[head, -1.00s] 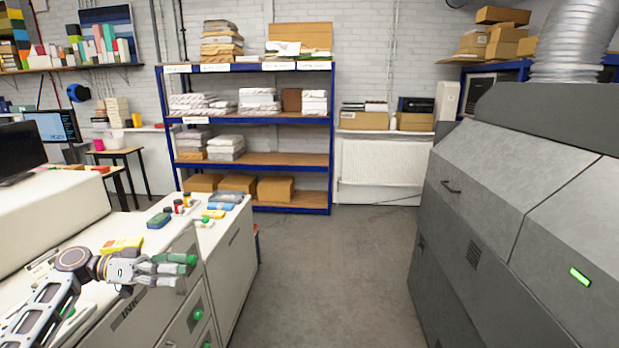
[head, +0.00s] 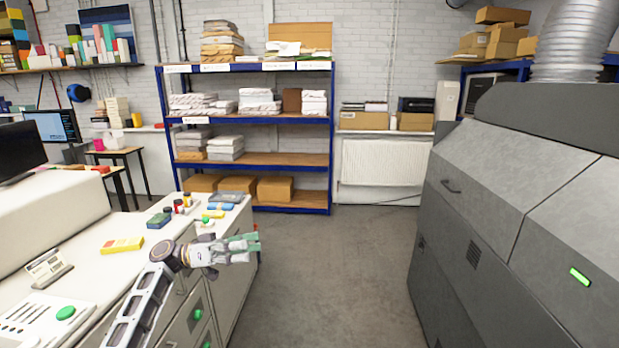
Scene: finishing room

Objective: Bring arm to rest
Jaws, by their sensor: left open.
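My left gripper (head: 250,246) is in the head view, at the end of my left arm, which comes in from the lower left. It is open and points to the right, with nothing seen between its fingers. It is over the right edge of the white machine counter (head: 85,262), beside the counter's front panel. My right gripper is not in view.
On the counter are a yellow box (head: 122,245), a small label stand (head: 47,268), and several bottles and packs towards its far end. A grey machine (head: 510,215) stands at right. The floor (head: 330,280) between is clear. A blue shelf rack (head: 245,122) stands behind.

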